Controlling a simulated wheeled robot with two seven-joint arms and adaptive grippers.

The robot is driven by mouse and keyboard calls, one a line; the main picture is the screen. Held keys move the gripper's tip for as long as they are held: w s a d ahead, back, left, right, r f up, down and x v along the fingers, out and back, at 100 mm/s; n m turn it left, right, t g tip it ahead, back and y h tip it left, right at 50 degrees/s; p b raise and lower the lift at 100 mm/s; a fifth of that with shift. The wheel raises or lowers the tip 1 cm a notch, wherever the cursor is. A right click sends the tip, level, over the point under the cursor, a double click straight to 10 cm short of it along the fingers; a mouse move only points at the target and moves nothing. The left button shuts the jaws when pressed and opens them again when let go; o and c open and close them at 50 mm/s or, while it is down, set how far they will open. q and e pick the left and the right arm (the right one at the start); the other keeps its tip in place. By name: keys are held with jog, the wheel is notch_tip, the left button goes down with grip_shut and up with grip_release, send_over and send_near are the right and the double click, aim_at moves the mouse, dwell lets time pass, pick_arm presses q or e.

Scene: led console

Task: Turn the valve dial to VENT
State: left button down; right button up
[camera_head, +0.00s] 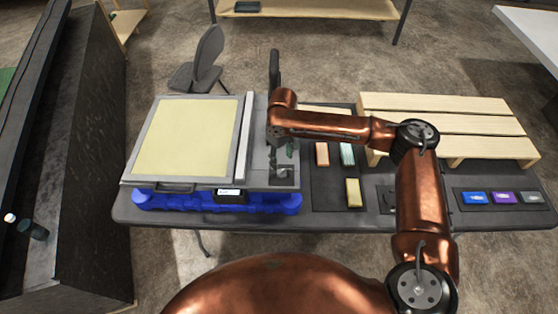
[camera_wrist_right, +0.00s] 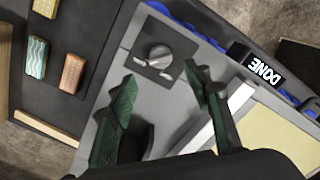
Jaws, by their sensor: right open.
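The valve dial is a round grey knob (camera_wrist_right: 159,56) on a dark square plate in the right wrist view. In the head view its plate (camera_head: 285,172) shows at the near end of the console's grey side strip. Small pale marks lie around the knob; I cannot read a VENT label or tell the setting. My right gripper (camera_wrist_right: 160,73) is open and empty, its green fingers spread on either side of the view below the knob, apart from it. In the head view the right gripper (camera_head: 283,150) hangs over the grey strip, just beyond the dial plate. My left gripper is out of view.
The console has a pale yellow panel (camera_head: 187,138) and a blue base (camera_head: 165,201). Its small display (camera_wrist_right: 264,70) reads DONE. Coloured blocks, including a yellow one (camera_head: 353,193), lie right of it. A wooden pallet (camera_head: 440,117) stands farther right. A dark upright part (camera_head: 275,70) rises behind the gripper.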

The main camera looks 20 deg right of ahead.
aim_at(282, 171)
jog(key=shift+w+f, duration=0.1)
jog(key=shift+f, duration=0.35)
jog(key=f, duration=0.3)
jog(key=shift+s+f, duration=0.25)
jog(key=shift+s, duration=0.05)
notch_tip(282, 171, down, 2)
jog(key=shift+w+f, duration=0.15)
jog(key=shift+f, duration=0.35)
jog(key=c, duration=1.1)
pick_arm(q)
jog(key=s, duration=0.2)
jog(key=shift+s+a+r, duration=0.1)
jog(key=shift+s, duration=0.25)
pick_arm(e)
jog(key=shift+c, duration=0.3)
